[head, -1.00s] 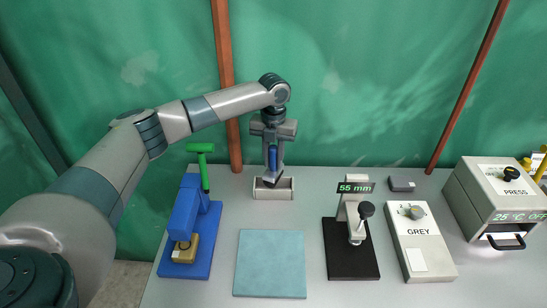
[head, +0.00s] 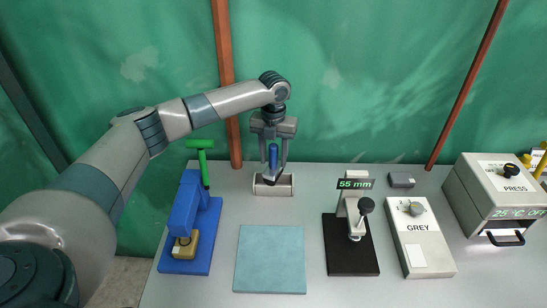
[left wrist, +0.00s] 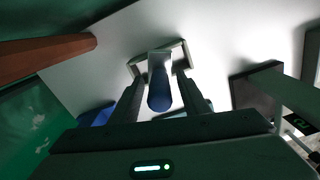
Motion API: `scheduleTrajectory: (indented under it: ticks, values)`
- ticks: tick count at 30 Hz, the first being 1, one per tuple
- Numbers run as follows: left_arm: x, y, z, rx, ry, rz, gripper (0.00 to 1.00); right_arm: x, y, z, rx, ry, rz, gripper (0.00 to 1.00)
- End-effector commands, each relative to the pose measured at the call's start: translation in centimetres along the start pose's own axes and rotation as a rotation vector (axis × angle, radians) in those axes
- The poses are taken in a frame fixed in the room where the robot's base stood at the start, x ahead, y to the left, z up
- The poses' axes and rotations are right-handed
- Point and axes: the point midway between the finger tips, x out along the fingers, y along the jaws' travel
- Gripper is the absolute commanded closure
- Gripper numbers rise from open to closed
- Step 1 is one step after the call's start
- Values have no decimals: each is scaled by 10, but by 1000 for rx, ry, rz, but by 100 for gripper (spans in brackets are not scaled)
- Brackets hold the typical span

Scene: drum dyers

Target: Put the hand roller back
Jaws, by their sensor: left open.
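The hand roller has a blue handle (head: 273,156) that points up, and its lower end is at the small pale open-topped holder (head: 273,189) at the back of the table. My left gripper (head: 273,172) is open, pointing down, with one finger on each side of the handle. In the left wrist view the blue handle (left wrist: 160,94) stands between the two spread fingers, with a gap on both sides. The roller's grey head (left wrist: 160,62) shows within the holder's rim (left wrist: 182,48). How deep the head sits is hard to tell. My right gripper is not in view.
A blue press with a green lever (head: 187,215) stands left of the holder. A teal mat (head: 270,260) lies in front. A black-based 55 mm stand (head: 350,255), a GREY box (head: 420,235) and a press unit (head: 500,190) stand to the right.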

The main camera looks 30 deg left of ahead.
Motion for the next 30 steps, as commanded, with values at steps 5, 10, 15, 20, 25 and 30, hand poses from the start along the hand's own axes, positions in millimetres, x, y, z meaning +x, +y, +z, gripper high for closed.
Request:
scheduleTrajectory:
  ticks: [5,10,15,20,25,30]
  values:
    - [-12,0,1,0,-3,-1,58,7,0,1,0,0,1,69]
    - [-37,-1,1,1,-4,-2,58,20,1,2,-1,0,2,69]
    - [-69,0,1,0,-3,-2,58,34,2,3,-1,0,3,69]
    - [-97,0,1,-1,-3,-2,58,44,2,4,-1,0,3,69]
    - [-117,0,1,-1,-1,-1,58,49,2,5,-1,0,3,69]
    - [-126,0,0,-1,0,-1,58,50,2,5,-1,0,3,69]
